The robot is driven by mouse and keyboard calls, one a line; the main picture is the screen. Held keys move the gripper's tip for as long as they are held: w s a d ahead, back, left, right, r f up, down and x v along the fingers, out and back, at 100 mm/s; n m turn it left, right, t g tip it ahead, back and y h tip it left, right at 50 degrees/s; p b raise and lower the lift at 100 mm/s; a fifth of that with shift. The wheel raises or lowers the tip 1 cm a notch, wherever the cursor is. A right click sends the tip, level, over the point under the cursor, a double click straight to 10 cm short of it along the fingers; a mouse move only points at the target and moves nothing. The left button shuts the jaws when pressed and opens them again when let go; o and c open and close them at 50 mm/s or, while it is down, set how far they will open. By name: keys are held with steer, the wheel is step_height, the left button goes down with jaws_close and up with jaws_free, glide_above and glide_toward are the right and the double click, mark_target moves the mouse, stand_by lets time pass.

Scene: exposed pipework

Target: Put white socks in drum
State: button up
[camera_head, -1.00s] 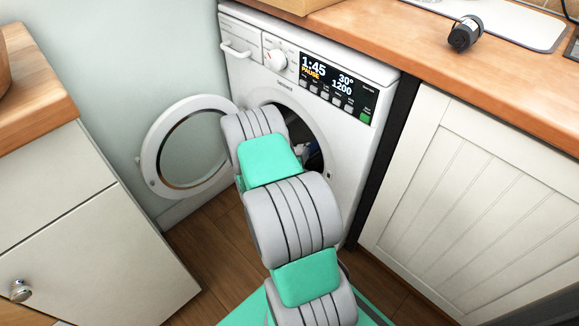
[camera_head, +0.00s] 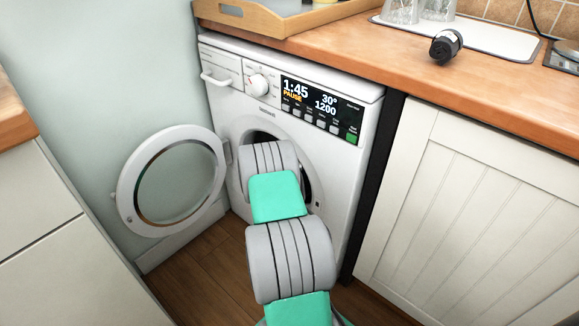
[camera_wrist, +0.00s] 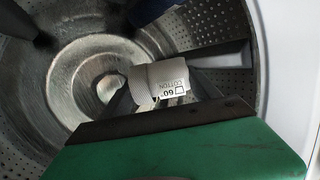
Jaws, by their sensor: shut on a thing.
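The white socks (camera_wrist: 160,80), rolled up with a printed label reading 60 and cotton, are between the dark fingers of my gripper (camera_wrist: 168,100) in the wrist view. My gripper is shut on them. Around and beyond them is the metal drum (camera_wrist: 75,75) with its perforated wall; the socks and fingers appear inside it. I cannot tell whether the socks touch the drum. In the head view my arm reaches into the opening of the washing machine (camera_head: 225,110), hiding my gripper and the socks.
The round door (camera_head: 133,210) stands open to the left. Dark blue items (camera_wrist: 20,20) show at the top of the wrist view. A worktop (camera_head: 480,90) with a wooden tray (camera_head: 270,22) and a dark cylindrical object (camera_head: 446,45) lies above. White cupboards flank the floor space.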

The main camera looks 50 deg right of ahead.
steer(key=o, duration=1.5)
steer(key=shift+c, duration=0.2)
steer(key=p+v, duration=0.3)
steer(key=v, duration=0.5)
